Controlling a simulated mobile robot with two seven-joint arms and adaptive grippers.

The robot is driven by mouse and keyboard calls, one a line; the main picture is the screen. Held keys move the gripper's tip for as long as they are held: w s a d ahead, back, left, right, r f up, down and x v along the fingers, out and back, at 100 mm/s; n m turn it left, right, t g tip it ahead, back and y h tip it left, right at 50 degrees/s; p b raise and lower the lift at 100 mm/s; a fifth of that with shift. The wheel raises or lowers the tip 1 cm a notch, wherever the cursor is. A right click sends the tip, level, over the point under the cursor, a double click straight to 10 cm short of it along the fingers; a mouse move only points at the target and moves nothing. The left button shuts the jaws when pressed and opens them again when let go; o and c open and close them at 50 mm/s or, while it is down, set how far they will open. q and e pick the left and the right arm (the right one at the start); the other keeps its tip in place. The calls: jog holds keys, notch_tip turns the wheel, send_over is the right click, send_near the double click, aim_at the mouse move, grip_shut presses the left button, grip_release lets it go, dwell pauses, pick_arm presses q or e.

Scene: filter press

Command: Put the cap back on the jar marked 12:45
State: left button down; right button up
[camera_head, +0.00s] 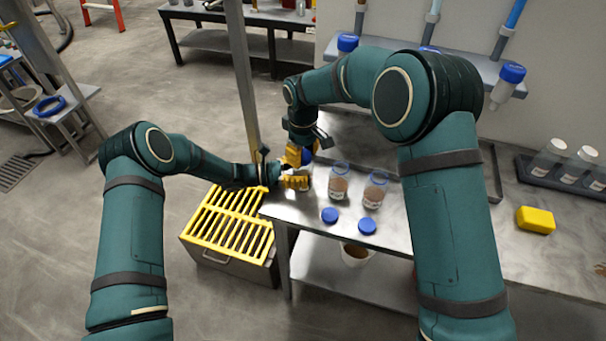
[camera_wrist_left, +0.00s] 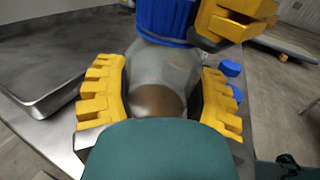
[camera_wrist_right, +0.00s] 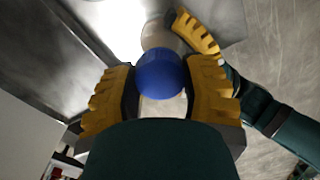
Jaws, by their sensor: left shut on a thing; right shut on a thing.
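My left gripper (camera_head: 293,182) is shut around the clear jar (camera_wrist_left: 158,68), which holds brown matter at its bottom. My right gripper (camera_head: 295,155) is shut on a blue cap (camera_wrist_right: 160,75). In the left wrist view the cap (camera_wrist_left: 166,20) is at the mouth of the held jar; I cannot tell whether it is seated. No readable label shows on this jar. Two uncapped jars, one in the middle (camera_head: 338,184) and one on the right (camera_head: 375,190), stand beside it; their labels are too small to read.
Two loose blue caps, one left (camera_head: 330,215) and one right (camera_head: 367,227), lie in front of the uncapped jars on the metal table (camera_head: 300,212). A yellow block (camera_head: 535,220) and a dark rack (camera_head: 533,172) of white-capped jars are at the right. A yellow grate (camera_head: 228,222) stands left of the table.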

jog(key=o, duration=1.3)
jog(key=shift+r, duration=0.1)
notch_tip(320, 180, up, 12)
pick_arm(q)
jog(key=shift+c, duration=0.4)
grip_release()
jog(key=shift+a, duration=0.1)
